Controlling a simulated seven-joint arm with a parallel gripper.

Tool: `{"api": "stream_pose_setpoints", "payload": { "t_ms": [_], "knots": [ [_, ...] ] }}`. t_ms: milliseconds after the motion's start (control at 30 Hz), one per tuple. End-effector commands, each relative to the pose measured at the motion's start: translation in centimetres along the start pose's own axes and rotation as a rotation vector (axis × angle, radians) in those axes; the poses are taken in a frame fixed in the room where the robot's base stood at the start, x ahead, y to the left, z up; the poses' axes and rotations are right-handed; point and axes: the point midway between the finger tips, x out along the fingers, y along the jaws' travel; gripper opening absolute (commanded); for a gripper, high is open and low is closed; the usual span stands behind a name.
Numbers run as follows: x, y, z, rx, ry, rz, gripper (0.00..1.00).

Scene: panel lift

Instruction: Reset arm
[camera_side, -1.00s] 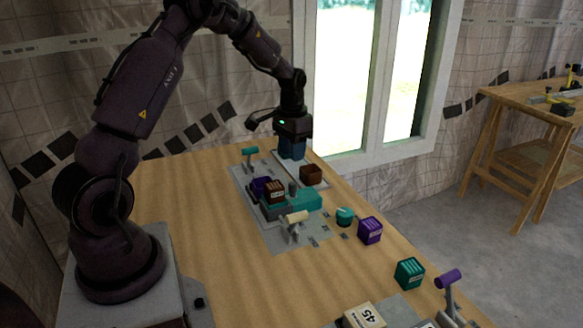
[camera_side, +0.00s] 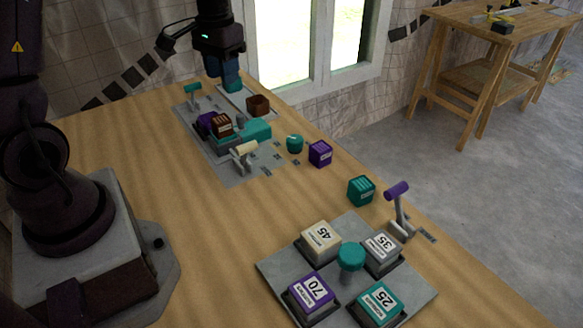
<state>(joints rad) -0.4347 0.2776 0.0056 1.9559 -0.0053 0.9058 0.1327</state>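My gripper (camera_side: 227,78) is at the far end of the table, pointing down, with its fingertips just above or at a small teal piece (camera_side: 233,87). I cannot tell whether the fingers are open, shut or holding that piece. The piece is at the far end of a pale strip (camera_side: 231,97). A brown open cube (camera_side: 258,105) stands nearer on that strip. A grey panel (camera_side: 228,170) lies beside it with purple, brown and teal blocks, a teal-handled lever (camera_side: 192,90) and a cream-handled lever (camera_side: 244,150).
A teal round piece (camera_side: 294,144), a purple cube (camera_side: 320,153) and a teal cube (camera_side: 361,190) stand along the right edge. A purple-handled lever (camera_side: 397,195) and a plate (camera_side: 272,265) with numbered blocks and a teal knob (camera_side: 351,256) are in front.

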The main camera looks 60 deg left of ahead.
Motion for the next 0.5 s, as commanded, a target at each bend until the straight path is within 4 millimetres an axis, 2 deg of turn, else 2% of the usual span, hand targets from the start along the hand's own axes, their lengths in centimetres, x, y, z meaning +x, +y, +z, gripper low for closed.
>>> {"api": "stream_pose_setpoints", "payload": {
  "t_ms": [33, 200, 400, 500],
  "knots": [
    [-1.6, 1.3, 1.4, 0.014, 0.030, -0.003, 0.36],
    [-5.4, 4.9, 6.5, 0.059, 0.126, -0.002, 0.36],
    [-8.1, 8.0, 12.4, 0.144, 0.262, 0.017, 0.36],
    [-9.0, 8.9, 14.7, 0.196, 0.332, 0.033, 0.36]
  ]
}}
